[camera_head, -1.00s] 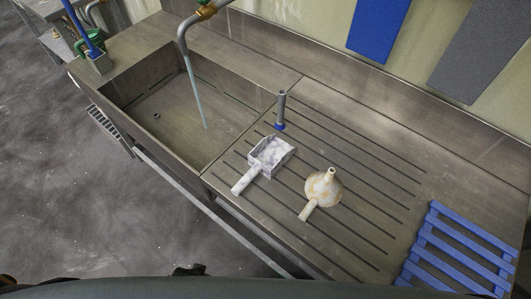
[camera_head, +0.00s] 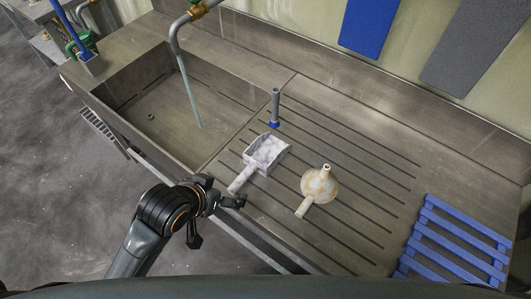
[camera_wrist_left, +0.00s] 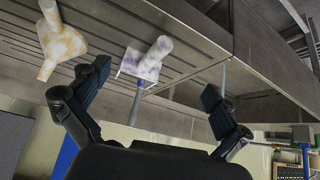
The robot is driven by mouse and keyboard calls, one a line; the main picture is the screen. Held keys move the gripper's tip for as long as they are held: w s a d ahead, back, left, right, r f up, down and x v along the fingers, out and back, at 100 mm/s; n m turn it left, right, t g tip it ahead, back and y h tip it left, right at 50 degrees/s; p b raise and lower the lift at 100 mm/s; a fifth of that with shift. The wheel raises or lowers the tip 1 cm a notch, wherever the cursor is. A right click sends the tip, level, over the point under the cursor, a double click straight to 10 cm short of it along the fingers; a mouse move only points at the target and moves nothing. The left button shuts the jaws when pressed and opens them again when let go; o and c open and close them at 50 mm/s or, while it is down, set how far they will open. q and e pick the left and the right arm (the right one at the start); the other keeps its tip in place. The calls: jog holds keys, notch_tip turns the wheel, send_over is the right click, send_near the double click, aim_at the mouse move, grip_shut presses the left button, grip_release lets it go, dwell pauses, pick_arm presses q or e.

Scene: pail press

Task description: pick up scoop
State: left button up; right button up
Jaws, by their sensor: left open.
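The scoop (camera_head: 265,151) is white and grey, with a square open pan and a short handle. It lies on the ribbed drainboard just right of the sink, its handle pointing to the lower left over the front edge side. In the left wrist view the scoop (camera_wrist_left: 146,62) shows between my fingers but farther off. My left gripper (camera_head: 221,218) is open and empty at the counter's front edge, near the handle end and apart from it. Its spread fingers also show in the left wrist view (camera_wrist_left: 155,82). My right gripper is out of view.
A stained cream funnel (camera_head: 319,186) with a handle lies right of the scoop. A grey upright tube with a blue base (camera_head: 275,108) stands behind it. The sink basin (camera_head: 150,101) is at left, with a faucet pipe above. A blue slatted rack (camera_head: 455,239) lies at right.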

aim_at(265, 151)
pick_arm(q)
jog(key=w+d, duration=0.1)
jog(key=w, duration=0.1)
jog(key=w+d+r+m+h, duration=0.1)
jog(key=w+d, duration=0.1)
jog(key=w+d+r+m+t+h, duration=0.1)
jog(key=w+d, duration=0.1)
jog(key=shift+r, duration=0.25)
jog(key=shift+w+m, duration=0.4)
jog(key=shift+w, duration=0.3)
jog(key=x, duration=0.8)
jog(key=shift+w+d+f+p, duration=0.15)
jog(key=shift+p, duration=0.15)
jog(key=shift+p+x, duration=0.55)
jog(key=shift+x, duration=2.2)
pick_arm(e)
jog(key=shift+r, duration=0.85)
pick_arm(q)
jog(key=c, duration=1.1)
jog(key=shift+c, duration=0.2)
